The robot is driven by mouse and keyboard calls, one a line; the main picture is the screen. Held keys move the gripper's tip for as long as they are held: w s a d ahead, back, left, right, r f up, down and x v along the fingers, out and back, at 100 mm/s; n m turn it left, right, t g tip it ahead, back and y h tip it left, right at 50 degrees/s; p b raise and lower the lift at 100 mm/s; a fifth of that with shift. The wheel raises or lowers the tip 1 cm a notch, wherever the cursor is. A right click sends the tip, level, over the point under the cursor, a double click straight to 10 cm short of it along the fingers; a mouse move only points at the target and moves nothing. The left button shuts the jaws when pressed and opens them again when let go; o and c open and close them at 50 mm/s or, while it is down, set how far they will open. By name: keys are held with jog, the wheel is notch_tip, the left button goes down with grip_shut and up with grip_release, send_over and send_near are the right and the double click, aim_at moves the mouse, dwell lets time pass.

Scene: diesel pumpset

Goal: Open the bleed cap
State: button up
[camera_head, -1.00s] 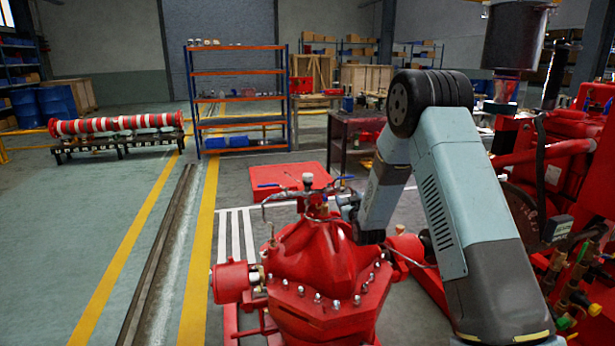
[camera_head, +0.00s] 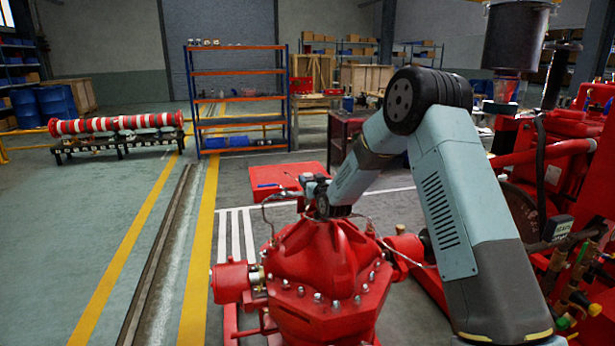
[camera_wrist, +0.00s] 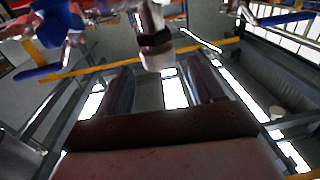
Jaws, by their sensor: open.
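A pale metallic cylindrical fitting with a dark band, which looks like the bleed cap (camera_wrist: 155,48), shows at the top middle of the wrist view. My gripper (camera_wrist: 161,76) is open there, with one finger on each side. The end of the fitting lies near the gap between the fingertips. I cannot tell whether it is between them or beyond them, and I see no clear contact. In the head view my gripper (camera_head: 308,184) is over the top of the red pump casing (camera_head: 325,262). The cap is hidden behind my gripper and wrist in that view.
Blue-handled valves (camera_wrist: 42,73) and red piping stand left of the fitting in the wrist view. Thin pipes (camera_head: 272,208) rise around the pump top. The red engine (camera_head: 590,150) is at the right. Open floor (camera_head: 90,240) lies to the left.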

aim_at(311, 176)
jog(key=shift+x, duration=2.25)
jog(key=shift+c, duration=0.3)
jog(key=c, duration=0.9)
jog(key=shift+d, duration=0.15)
jog(key=shift+y, duration=0.3)
jog(key=shift+n, duration=0.4)
jog(key=shift+n+g+y, duration=1)
jog(key=shift+y, duration=0.6)
